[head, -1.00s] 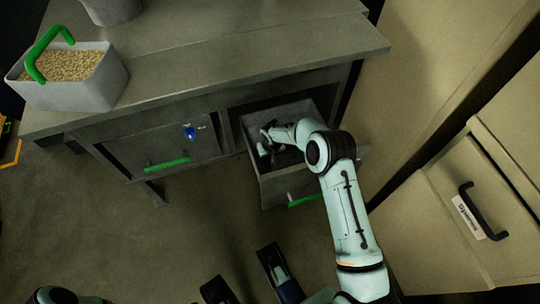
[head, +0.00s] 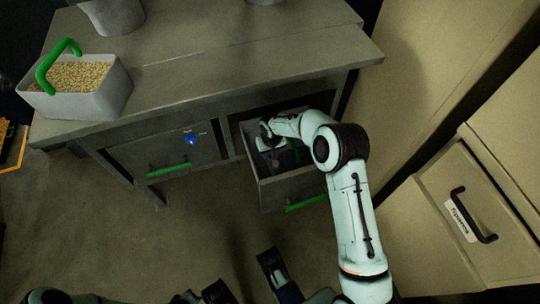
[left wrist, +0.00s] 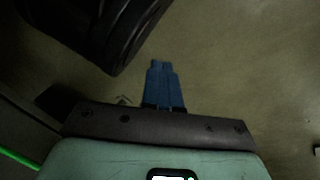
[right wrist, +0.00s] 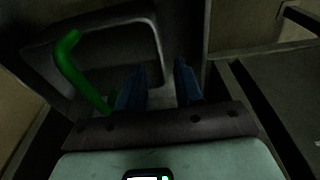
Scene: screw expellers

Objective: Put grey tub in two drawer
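A grey tub (right wrist: 100,32) with a rounded rim and a green handle (right wrist: 72,65) shows in the right wrist view. It appears to be inside the pulled-out right drawer (head: 285,188), where it is dark and mostly hidden in the head view. My right gripper (head: 266,140) reaches into that drawer. In the right wrist view its blue fingers (right wrist: 160,75) are apart, with nothing clear between them, just right of the green handle. The left drawer (head: 165,150) is shut. My left gripper (left wrist: 164,65) has its fingers together, empty, above the floor.
A light grey tub of pellets (head: 118,92) with a green handle stands on the bench top (head: 200,75). A grey bucket (head: 113,16) stands behind it. A beige cabinet (head: 480,240) with a black handle closes off the right. Floor in front is clear.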

